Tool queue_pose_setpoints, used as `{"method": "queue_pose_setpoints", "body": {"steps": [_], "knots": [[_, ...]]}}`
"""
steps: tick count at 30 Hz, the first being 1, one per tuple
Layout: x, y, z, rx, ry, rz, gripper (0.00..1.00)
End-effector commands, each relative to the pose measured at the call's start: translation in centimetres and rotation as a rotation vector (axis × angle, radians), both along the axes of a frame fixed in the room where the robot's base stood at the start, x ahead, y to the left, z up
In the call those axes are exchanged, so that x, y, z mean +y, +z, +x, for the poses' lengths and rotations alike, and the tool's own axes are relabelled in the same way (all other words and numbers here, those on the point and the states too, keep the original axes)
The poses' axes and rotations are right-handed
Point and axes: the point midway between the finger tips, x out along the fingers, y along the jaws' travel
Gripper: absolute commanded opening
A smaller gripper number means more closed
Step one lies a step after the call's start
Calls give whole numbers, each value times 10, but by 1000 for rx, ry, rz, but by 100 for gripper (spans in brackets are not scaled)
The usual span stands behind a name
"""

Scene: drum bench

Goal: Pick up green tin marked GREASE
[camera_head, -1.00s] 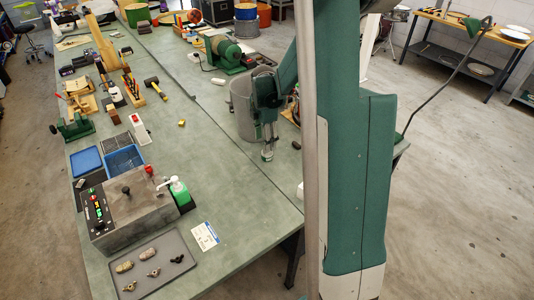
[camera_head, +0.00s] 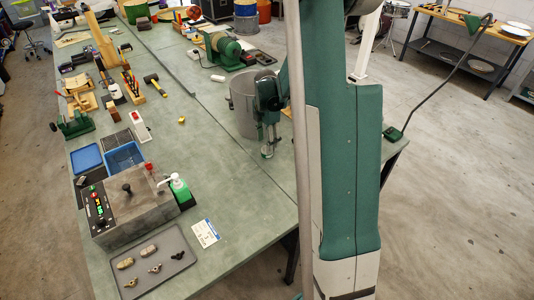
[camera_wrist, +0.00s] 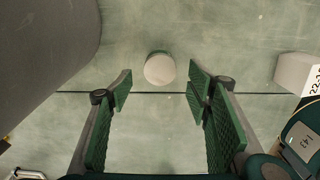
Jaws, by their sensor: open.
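My gripper (camera_head: 267,152) hangs low over the bench beside a grey bucket (camera_head: 243,108). In the wrist view my gripper (camera_wrist: 160,100) is open, with nothing between its green pads. A round pale object (camera_wrist: 160,69) lies just beyond the fingertips, roughly centred between them; no lettering shows on it. A dark green object with a pale lettered plate (camera_wrist: 303,142) is cut off at the right edge; I cannot tell what it is. No tin with a readable GREASE mark shows in either view.
The bucket's grey side (camera_wrist: 40,50) fills the upper left of the wrist view. A pale block (camera_wrist: 294,72) stands to the right.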

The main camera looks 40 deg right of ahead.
Motion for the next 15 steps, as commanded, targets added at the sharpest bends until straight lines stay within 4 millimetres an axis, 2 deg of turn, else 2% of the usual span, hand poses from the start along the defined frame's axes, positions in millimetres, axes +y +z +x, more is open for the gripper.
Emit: {"method": "queue_pose_setpoints", "body": {"steps": [15], "knots": [[0,-8,0,0,0,0,50]]}}
